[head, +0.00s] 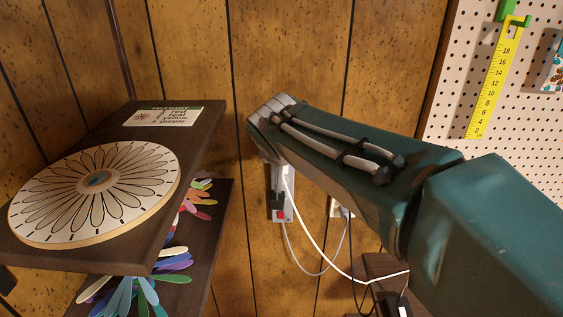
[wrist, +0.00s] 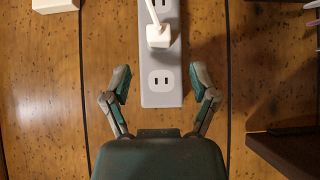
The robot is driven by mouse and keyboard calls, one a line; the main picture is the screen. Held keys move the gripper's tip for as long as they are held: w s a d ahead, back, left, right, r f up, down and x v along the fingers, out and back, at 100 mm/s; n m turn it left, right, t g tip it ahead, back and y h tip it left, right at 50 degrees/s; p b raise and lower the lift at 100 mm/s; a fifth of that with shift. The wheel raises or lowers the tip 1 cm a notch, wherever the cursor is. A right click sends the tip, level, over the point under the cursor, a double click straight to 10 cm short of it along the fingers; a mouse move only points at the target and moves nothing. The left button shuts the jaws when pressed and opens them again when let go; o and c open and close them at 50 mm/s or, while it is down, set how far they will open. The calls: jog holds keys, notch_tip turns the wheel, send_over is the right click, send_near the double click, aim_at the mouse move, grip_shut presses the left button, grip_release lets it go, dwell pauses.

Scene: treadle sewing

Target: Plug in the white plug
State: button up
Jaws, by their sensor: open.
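The white plug (wrist: 158,36) is at a socket of the white power strip (wrist: 161,98) in the wrist view, with its white cord running up out of the top edge. I cannot tell how deep it sits. My gripper (wrist: 159,76) is open and empty. Its two fingers stand either side of the strip, with the plug just beyond the fingertips, between their lines. In the head view the strip (head: 288,206) shows in part below my arm, with a black plug and a red switch; my arm hides the fingers.
A wall outlet (head: 343,208) is right of the strip. A dark shelf (head: 210,122) with a round flower-pattern disc (head: 95,190) stands at the left. A white cord (head: 325,255) and a grey cord hang below the strip. A pegboard (head: 510,90) is at the right.

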jog(key=v, duration=0.6)
jog(key=shift+s+r, duration=0.2)
jog(key=shift+s, duration=0.05)
jog(key=s+d+f+g, duration=0.1)
jog(key=s+d+f, duration=0.6)
jog(key=s, duration=0.2)
jog(key=s+d+f+g, duration=0.2)
jog(key=s+d+f, duration=0.5)
jog(key=s, duration=0.3)
jog(key=shift+s+d+f, duration=0.3)
jog(key=shift+s+f, duration=0.05)
jog(key=shift+f, duration=0.05)
dwell(0.7)
